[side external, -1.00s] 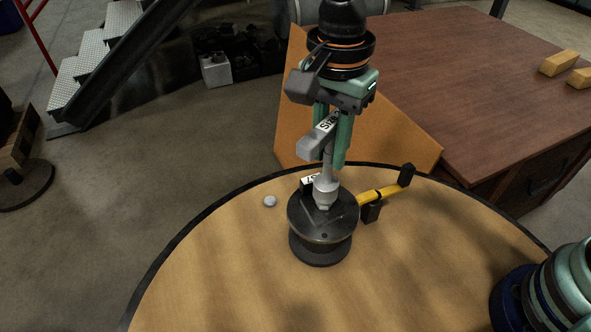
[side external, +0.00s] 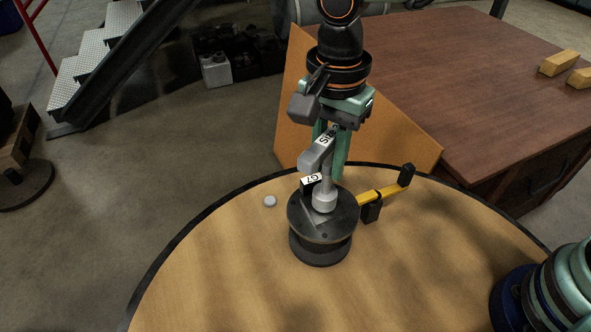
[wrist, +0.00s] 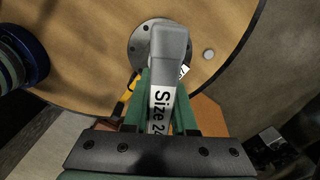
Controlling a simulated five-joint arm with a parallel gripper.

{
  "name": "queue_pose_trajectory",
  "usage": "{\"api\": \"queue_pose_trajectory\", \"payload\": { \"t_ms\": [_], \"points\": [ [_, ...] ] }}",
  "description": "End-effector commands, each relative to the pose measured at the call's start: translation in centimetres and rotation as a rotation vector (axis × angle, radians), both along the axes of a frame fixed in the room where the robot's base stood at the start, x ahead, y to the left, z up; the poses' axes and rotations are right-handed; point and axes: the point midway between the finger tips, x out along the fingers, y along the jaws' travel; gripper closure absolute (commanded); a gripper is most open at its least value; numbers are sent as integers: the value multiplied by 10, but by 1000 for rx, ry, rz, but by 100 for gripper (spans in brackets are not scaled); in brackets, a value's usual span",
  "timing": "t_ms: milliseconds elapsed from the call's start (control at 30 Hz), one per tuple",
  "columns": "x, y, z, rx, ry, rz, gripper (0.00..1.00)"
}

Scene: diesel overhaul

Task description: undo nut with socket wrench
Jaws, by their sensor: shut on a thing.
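My gripper (side external: 330,150) is shut on a grey socket wrench (side external: 318,158) with a "Size 24" label, which also shows between my green fingers in the wrist view (wrist: 170,50). The wrench points down, and its socket end (side external: 324,198) stands on top of a dark round flanged part (side external: 320,236) on the round table. The nut is hidden, and the socket appears to be down over it. A small black block with a white label (side external: 312,180) sits beside the socket. The flange top shows partly behind the wrench in the wrist view (wrist: 139,42).
A yellow-handled tool (side external: 383,193) with black ends lies right of the flanged part. A small silver round piece (side external: 270,201) lies to its left. A teal and dark blue object (side external: 555,285) stands at the right edge. The front of the wooden table (side external: 230,290) is clear.

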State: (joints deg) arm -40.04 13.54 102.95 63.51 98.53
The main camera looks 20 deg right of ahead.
Motion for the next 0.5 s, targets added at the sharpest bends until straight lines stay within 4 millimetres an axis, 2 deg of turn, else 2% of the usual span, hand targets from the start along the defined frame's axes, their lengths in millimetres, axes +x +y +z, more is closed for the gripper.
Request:
{"api": "queue_pose_trajectory", "payload": {
  "t_ms": [500],
  "points": [
    [0,0,2,1,-2,625,100]
  ]
}}
